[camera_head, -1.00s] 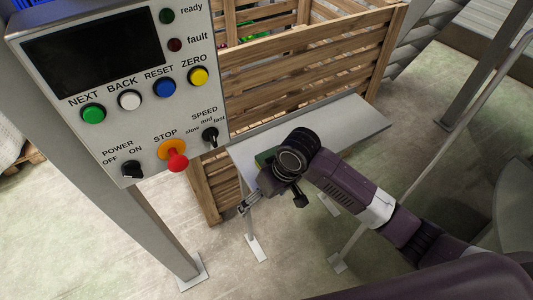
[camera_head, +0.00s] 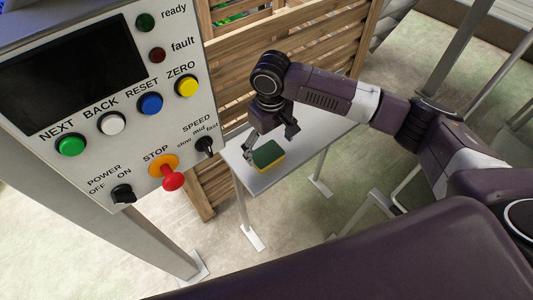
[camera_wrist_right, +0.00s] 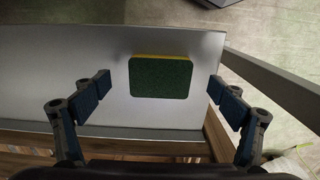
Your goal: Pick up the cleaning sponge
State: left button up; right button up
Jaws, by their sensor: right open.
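The cleaning sponge (camera_head: 268,155) has a dark green top and a yellow body. It lies flat near the front left end of a grey metal table (camera_head: 318,150). In the right wrist view the sponge (camera_wrist_right: 161,77) sits between the two spread fingers, with clear gaps on both sides. My right gripper (camera_head: 270,145) points down over the table, open and empty, and does not touch the sponge. In the right wrist view the open gripper (camera_wrist_right: 158,91) has blue-padded fingers. My left gripper is not in view.
A slatted wooden crate (camera_head: 310,48) is directly behind the table. The table's right part is bare.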

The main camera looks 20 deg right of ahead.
notch_tip(320, 180, down, 2)
jog(key=shift+f, duration=0.55)
jog(key=c, duration=0.8)
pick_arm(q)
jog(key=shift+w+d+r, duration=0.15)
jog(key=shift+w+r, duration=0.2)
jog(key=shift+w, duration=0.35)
pick_arm(e)
jog(key=shift+c, duration=0.3)
jog(key=shift+r, duration=0.5)
notch_tip(320, 180, up, 19)
jog(key=b, duration=0.1)
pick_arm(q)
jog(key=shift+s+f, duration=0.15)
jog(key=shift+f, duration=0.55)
pick_arm(e)
notch_tip(320, 180, up, 12)
jog(key=m, duration=0.4)
send_over(269, 156)
jog(key=w+d, duration=0.1)
jog(key=d, duration=0.3)
jog(key=shift+a+r, duration=0.1)
jog(key=shift+r, duration=0.05)
